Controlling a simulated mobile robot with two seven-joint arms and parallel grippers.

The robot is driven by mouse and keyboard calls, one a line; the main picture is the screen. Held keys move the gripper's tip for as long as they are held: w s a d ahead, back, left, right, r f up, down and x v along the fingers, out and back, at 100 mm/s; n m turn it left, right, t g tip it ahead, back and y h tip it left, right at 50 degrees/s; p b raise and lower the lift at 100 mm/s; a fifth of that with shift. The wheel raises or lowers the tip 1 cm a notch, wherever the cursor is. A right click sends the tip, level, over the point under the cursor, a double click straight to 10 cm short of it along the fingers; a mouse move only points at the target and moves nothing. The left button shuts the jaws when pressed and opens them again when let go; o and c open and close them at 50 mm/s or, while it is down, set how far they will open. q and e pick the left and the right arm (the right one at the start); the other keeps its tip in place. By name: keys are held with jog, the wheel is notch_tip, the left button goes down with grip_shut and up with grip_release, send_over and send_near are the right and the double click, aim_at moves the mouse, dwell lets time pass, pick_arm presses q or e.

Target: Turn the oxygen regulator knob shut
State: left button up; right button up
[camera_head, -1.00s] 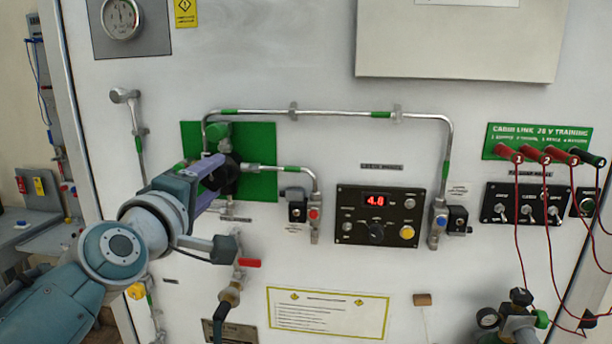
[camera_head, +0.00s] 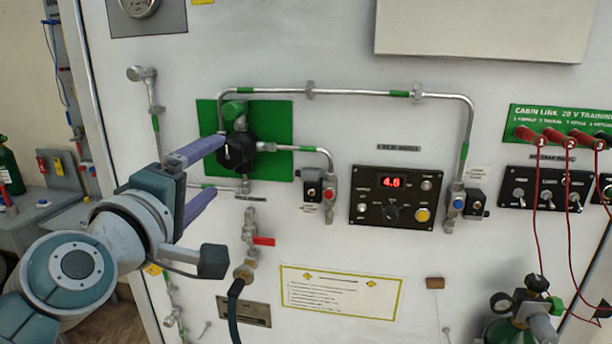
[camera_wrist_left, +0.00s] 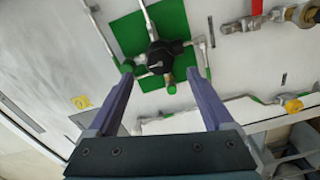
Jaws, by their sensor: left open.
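The oxygen regulator knob (camera_head: 239,152) is black and round with a pale pointer mark, on a green backing plate (camera_head: 280,168) at left of the wall panel. It also shows in the left wrist view (camera_wrist_left: 159,58), seen beyond the fingers. My left gripper (camera_head: 219,165) is open and empty, with two purple fingers spread wide. In the head view the upper fingertip overlaps the knob's left edge; the lower one is below it. In the wrist view the knob lies between the fingertips (camera_wrist_left: 160,75), apparently with a gap. My right gripper is out of view.
Metal pipes run around the regulator. A red-handled valve (camera_head: 262,241) with a hose is below it. A control box (camera_head: 391,198) with a red display is to the right. Red leads (camera_head: 540,220) hang at far right, near a cylinder valve (camera_head: 525,310).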

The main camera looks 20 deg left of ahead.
pick_arm(q)
jog(key=v, duration=0.3)
jog(key=shift+s+d, duration=0.1)
jog(key=shift+s, duration=0.3)
jog(key=s+d+f+m+g+h, duration=0.6)
jog(key=d+f+m, duration=0.2)
jog(key=d+m, duration=0.3)
jog(key=s+f+m+g+y, duration=0.1)
jog(key=s+f+m+g, duration=0.3)
jog(key=s, duration=0.4)
jog(key=s+f+m+g, duration=0.2)
jog(key=s+m+g, duration=0.25)
jog(key=s, duration=0.45)
notch_tip(320, 180, up, 26)
jog(key=p, duration=2.5)
jog(key=shift+w+t+p, duration=0.35)
jog(key=shift+w+p, duration=0.05)
jog(key=shift+w, duration=0.05)
